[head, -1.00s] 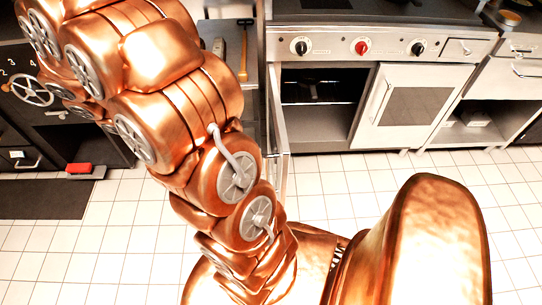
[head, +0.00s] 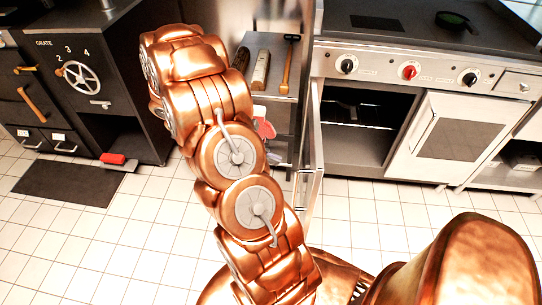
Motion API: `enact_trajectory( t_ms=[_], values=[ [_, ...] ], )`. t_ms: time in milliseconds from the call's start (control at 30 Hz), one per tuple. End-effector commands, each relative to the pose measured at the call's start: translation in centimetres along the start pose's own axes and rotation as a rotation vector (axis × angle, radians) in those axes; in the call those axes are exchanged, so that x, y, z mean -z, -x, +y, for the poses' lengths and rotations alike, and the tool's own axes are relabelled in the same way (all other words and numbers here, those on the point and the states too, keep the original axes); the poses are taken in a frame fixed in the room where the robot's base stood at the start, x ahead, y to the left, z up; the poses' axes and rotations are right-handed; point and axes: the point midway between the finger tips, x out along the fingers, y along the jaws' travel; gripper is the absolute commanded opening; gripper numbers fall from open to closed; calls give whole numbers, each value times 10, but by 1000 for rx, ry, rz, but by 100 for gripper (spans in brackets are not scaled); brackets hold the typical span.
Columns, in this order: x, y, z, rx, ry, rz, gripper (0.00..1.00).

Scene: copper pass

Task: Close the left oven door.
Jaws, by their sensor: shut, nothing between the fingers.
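The left oven door (head: 314,145) stands open. It is swung out toward me and shows nearly edge-on, as a narrow pale upright strip at the left side of the oven (head: 395,70). The left oven cavity (head: 362,145) is dark and uncovered, with a rack and something dark on it. The right oven door (head: 455,140), pale with a grey window, is shut. My copper arm rises left of the open door, apart from it in the picture. My gripper is not in view; the far end of the arm is hidden behind its own links.
A narrow shelf unit (head: 272,80) with hanging or lying tools stands left of the oven. A black stove (head: 75,80) with a handwheel is at the left, a dark mat (head: 68,182) before it. The tiled floor (head: 400,215) before the oven is clear.

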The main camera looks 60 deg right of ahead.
Motion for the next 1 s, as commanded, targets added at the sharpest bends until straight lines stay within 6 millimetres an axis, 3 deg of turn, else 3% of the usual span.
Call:
enact_trajectory(
  t_ms=[300, 500, 733, 1000],
  values=[
    [-1, -58, -1, 5, 2, -3, 0],
    [-10, -82, 0, 2, -1, 1, 0],
    [-19, -97, 0, 1, -1, 1, 0],
    [-20, -99, 0, 0, 0, 1, 0]
  ],
)
